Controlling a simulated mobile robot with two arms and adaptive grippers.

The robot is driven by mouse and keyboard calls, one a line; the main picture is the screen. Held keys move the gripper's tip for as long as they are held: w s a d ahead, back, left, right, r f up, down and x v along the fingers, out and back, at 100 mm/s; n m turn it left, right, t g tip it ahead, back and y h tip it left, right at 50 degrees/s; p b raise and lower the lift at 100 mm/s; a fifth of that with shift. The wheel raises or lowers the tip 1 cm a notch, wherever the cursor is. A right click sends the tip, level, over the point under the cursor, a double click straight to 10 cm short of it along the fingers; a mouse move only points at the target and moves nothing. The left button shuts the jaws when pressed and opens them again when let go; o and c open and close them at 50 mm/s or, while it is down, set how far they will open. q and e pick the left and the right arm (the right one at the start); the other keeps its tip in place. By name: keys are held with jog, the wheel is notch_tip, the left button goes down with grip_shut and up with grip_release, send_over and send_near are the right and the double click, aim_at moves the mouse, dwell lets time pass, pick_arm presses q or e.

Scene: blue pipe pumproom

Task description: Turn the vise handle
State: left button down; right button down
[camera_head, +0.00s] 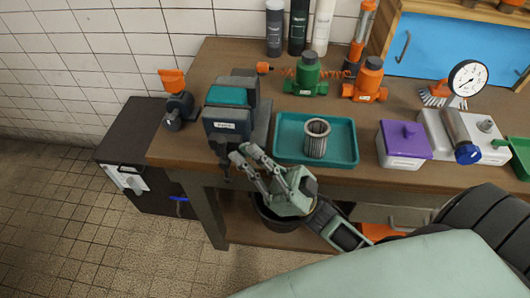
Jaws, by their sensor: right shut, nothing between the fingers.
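The vise (227,125), dark grey with a teal top and a small label on its front, stands at the left front edge of the workbench. A dark part hangs below its front at the bench edge, near my fingertips. I cannot clearly make out the handle. My right gripper (243,154), pale green and grey, reaches up from the lower right, with its fingertips just in front of the vise's lower front. It is shut and empty. I cannot tell whether it touches the vise. My left gripper is not in view.
A teal tray (347,127) with a metal filter (316,138) lies right of the vise. Green (307,76) and orange (365,80) valve bodies stand behind. A purple-lidded box (404,146) is further right. A black bucket (280,216) sits below my gripper. A dark cabinet (140,130) stands left.

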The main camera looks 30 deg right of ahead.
dwell(0.3)
jog(key=shift+w+a+r+g+p, duration=0.2)
jog(key=shift+w+a+g+p, duration=0.15)
jog(key=shift+p, duration=0.45)
